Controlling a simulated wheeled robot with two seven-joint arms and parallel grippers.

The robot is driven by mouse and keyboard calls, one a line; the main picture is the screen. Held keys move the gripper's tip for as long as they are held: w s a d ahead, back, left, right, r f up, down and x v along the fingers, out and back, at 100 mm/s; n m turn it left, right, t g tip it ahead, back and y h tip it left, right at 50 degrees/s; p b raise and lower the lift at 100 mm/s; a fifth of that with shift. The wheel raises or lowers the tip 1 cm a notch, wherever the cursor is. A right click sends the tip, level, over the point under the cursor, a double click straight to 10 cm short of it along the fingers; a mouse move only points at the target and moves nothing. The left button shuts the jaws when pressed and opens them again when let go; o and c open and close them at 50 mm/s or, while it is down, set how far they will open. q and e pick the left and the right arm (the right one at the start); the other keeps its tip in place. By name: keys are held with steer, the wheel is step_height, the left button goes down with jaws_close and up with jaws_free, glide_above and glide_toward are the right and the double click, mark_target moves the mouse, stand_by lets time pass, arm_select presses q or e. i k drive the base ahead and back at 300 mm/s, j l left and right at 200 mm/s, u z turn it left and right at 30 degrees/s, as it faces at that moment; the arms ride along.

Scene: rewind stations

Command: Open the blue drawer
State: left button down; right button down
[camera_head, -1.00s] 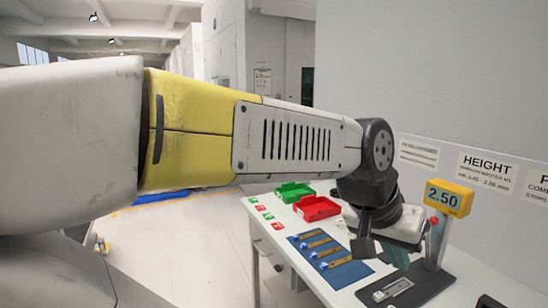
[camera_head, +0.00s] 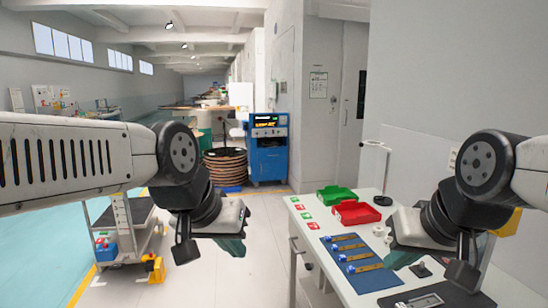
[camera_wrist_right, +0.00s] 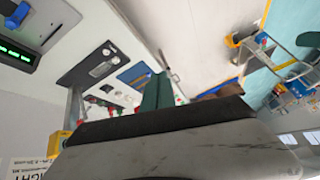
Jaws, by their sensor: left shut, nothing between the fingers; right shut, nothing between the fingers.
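A blue cabinet (camera_head: 268,162) stands on the floor in the middle distance, with a dark lit panel on its upper part. I cannot tell whether its lower blue front is a drawer, and no clearly open drawer shows. My left gripper (camera_head: 232,248) is shut and empty, in the air over the floor left of the table and well short of the cabinet. My right gripper (camera_head: 402,258) is shut and empty, above the right part of the table. Its teal fingers also show in the right wrist view (camera_wrist_right: 155,92).
The white table (camera_head: 322,262) holds a green bin (camera_head: 335,195), a red bin (camera_head: 357,213) and a blue mat (camera_head: 372,279) with several strips. A coil drum (camera_head: 225,167) stands beside the cabinet. A cart (camera_head: 125,225) is at the left. Floor between cart and table is clear.

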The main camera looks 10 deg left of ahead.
mark_target(273, 154)
steer(key=u, duration=0.3)
steer(key=i+j+u, duration=0.15)
steer(key=i+j, duration=0.45)
steer(key=i+j+u, duration=0.1)
steer(key=i+j, duration=0.4)
steer(key=i, duration=0.15)
steer(key=i+j, duration=0.15)
steer(key=i, duration=0.55)
steer(key=i+j, duration=0.1)
steer(key=i, duration=0.55)
steer(key=i+j+u, duration=0.1)
steer(key=i, duration=0.6)
steer(key=i+z, duration=0.45)
steer(key=i, duration=2.35)
steer(key=i+j+z, duration=0.15)
steer(key=i, duration=1.25)
steer(key=i+l, duration=0.1)
steer(key=i, duration=2.2)
